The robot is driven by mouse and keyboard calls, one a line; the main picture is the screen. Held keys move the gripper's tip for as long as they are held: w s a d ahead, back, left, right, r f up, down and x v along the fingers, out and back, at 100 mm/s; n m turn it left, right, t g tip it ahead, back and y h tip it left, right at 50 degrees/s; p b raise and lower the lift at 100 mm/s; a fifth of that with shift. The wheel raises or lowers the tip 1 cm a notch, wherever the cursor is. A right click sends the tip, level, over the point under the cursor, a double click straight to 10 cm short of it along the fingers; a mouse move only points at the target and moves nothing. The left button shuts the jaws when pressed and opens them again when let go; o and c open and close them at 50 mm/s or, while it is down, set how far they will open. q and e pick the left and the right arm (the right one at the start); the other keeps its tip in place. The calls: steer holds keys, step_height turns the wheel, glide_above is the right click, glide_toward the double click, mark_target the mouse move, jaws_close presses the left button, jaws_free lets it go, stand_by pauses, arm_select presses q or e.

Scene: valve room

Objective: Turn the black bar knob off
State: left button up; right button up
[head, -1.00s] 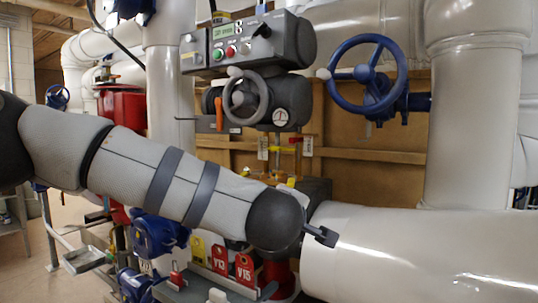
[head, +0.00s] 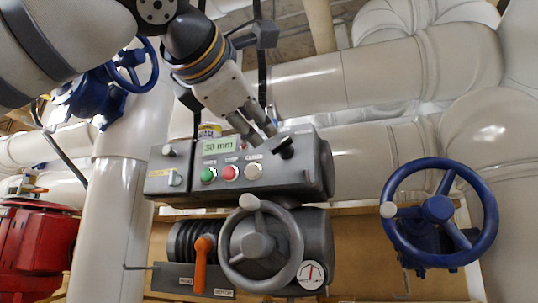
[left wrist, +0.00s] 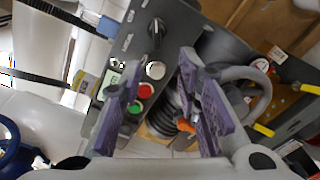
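The black bar knob (head: 286,147) sits on the grey control box (head: 290,180), right of its push buttons. In the left wrist view the knob (left wrist: 156,30) shows whole, past the white button and beyond the fingertips. My left gripper (head: 260,137) comes down from above in front of the box, with its fingertips close to the knob's left. In the left wrist view its purple finger pads (left wrist: 150,78) are spread with nothing between them, so it is open. I cannot tell if a finger touches the box. My right gripper is not in view.
Beside the knob are green (head: 209,175), red (head: 231,173) and white (head: 253,171) buttons and a display reading 30 mm (head: 219,146). Below are a grey handwheel (head: 232,250) and an orange lever (head: 201,262). A blue handwheel (head: 479,235) stands right.

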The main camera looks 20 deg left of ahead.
mark_target(279, 143)
arm_select(q)
steer(key=w, duration=0.7)
steer(key=w+d, duration=0.1)
steer(key=w, duration=0.3)
steer(key=shift+w+r, duration=0.2)
steer(key=shift+r, duration=0.2)
steer(key=shift+a, duration=0.1)
jaws_close()
